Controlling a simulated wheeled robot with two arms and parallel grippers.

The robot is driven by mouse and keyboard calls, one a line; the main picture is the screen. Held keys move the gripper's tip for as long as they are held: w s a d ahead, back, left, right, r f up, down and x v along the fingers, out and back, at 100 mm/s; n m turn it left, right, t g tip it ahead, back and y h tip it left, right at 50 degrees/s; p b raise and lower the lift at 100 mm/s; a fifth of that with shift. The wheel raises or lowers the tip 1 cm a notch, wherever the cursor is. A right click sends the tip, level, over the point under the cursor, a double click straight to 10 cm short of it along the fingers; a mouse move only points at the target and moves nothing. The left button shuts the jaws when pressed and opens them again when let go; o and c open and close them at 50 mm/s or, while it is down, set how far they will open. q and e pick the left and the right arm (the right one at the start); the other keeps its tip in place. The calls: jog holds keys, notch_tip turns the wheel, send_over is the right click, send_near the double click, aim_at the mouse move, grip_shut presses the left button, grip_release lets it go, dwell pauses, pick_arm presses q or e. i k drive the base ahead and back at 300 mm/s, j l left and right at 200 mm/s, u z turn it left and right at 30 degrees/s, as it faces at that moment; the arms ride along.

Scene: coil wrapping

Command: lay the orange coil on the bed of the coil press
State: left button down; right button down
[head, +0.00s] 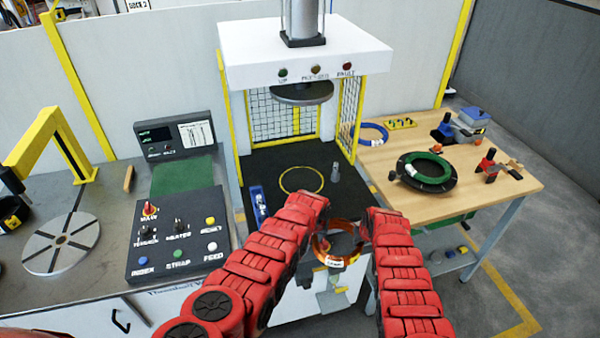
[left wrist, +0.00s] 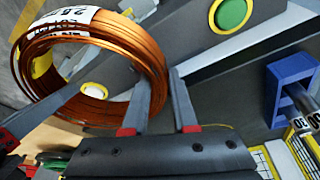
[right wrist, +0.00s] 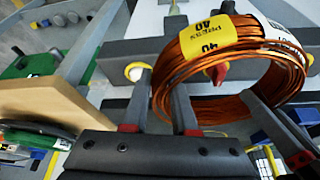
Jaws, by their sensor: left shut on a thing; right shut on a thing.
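The orange coil (head: 351,257) is held between my two grippers, in front of the coil press (head: 290,50) and nearer to me than its bed. It is a ring of copper-orange strands with a white label and a yellow label. My left gripper (left wrist: 160,98) is shut on one side of the coil (left wrist: 150,62). My right gripper (right wrist: 160,100) is shut on the opposite side of the coil (right wrist: 168,75). The black bed (head: 285,160) carries a yellow ring mark and has no coil on it. The round press plate (head: 302,93) is raised above it.
A small grey cylinder (head: 335,173) stands on the bed right of the yellow ring. A blue object (head: 258,200) is at the bed's left edge. Yellow-framed mesh guards (head: 347,115) flank the press. A control panel (head: 178,235) is left; a wooden table (head: 420,205) is right.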

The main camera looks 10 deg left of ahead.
aim_at(301, 181)
jog(key=i+l+u, duration=0.95)
jog(key=l, duration=0.45)
jog(key=i, duration=0.05)
